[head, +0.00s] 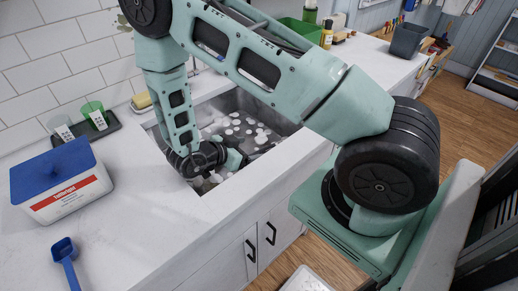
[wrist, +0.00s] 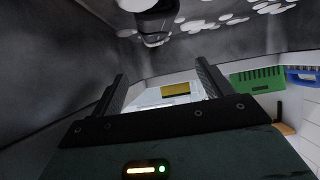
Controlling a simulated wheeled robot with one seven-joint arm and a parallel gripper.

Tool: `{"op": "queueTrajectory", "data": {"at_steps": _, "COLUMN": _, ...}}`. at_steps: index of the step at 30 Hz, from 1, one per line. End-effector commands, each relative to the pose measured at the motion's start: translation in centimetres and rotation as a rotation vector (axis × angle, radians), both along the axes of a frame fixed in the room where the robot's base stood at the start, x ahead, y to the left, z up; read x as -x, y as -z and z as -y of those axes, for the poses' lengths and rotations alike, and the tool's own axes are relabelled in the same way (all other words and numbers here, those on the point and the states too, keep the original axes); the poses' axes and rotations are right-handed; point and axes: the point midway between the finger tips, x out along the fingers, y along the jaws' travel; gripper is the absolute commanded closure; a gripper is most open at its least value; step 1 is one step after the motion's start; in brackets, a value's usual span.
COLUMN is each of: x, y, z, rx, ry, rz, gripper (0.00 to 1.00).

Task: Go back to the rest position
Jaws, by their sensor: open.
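My gripper (head: 260,153) is down inside the sink (head: 262,110) in the head view, low over its basin and pointing right. My arm bends over the counter and down into the basin. In the wrist view the two dark fingers of my gripper (wrist: 161,72) stand wide apart with nothing held between them. The grey walls of the sink (wrist: 45,65) surround them. White round patches (wrist: 200,22) show in the basin, and a dark fitting (wrist: 155,15) is at the top of the wrist view.
A yellow sponge (head: 142,100) lies by the sink's back left. A green bin (head: 300,32) and bottles stand beyond it.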

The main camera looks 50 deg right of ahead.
Motion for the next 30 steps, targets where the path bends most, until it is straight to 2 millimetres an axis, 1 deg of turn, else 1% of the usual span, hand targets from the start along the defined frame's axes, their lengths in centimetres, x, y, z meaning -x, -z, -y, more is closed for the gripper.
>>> {"op": "queueTrajectory", "data": {"at_steps": 1, "x": -0.1, "y": -0.3, "z": -0.8, "rx": -0.001, "ry": -0.001, "rz": 0.003, "gripper": 0.21}}
{"op": "queueTrajectory", "data": {"at_steps": 3, "x": -0.2, "y": -0.8, "z": -1.8, "rx": -0.001, "ry": -0.001, "rz": 0.003, "gripper": 0.21}}
{"op": "queueTrajectory", "data": {"at_steps": 6, "x": -0.2, "y": -1.3, "z": -2.7, "rx": 0.000, "ry": 0.001, "rz": 0.002, "gripper": 0.21}}
{"op": "queueTrajectory", "data": {"at_steps": 10, "x": -0.2, "y": -1.6, "z": -3.2, "rx": 0.000, "ry": 0.001, "rz": 0.000, "gripper": 0.21}}
{"op": "queueTrajectory", "data": {"at_steps": 17, "x": -0.3, "y": -1.8, "z": -3.3, "rx": -0.002, "ry": -0.001, "rz": 0.002, "gripper": 0.21}}
{"op": "queueTrajectory", "data": {"at_steps": 20, "x": -1.7, "y": -2.1, "z": -3.2, "rx": -0.050, "ry": -0.048, "rz": 0.030, "gripper": 0.21}}
{"op": "queueTrajectory", "data": {"at_steps": 23, "x": -4.6, "y": -3.1, "z": -3.3, "rx": -0.150, "ry": -0.162, "rz": 0.082, "gripper": 0.21}}
{"op": "queueTrajectory", "data": {"at_steps": 24, "x": -6.0, "y": -3.7, "z": -3.5, "rx": -0.202, "ry": -0.224, "rz": 0.104, "gripper": 0.21}}
{"op": "queueTrajectory", "data": {"at_steps": 26, "x": -8.1, "y": -4.8, "z": -4.1, "rx": -0.285, "ry": -0.334, "rz": 0.132, "gripper": 0.21}}
{"op": "queueTrajectory", "data": {"at_steps": 27, "x": -9.3, "y": -5.8, "z": -4.6, "rx": -0.340, "ry": -0.411, "rz": 0.145, "gripper": 0.21}}
{"op": "queueTrajectory", "data": {"at_steps": 29, "x": -10.8, "y": -7.3, "z": -5.5, "rx": -0.418, "ry": -0.533, "rz": 0.152, "gripper": 0.21}}
{"op": "queueTrajectory", "data": {"at_steps": 30, "x": -11.4, "y": -8.4, "z": -6.1, "rx": -0.468, "ry": -0.617, "rz": 0.148, "gripper": 0.21}}
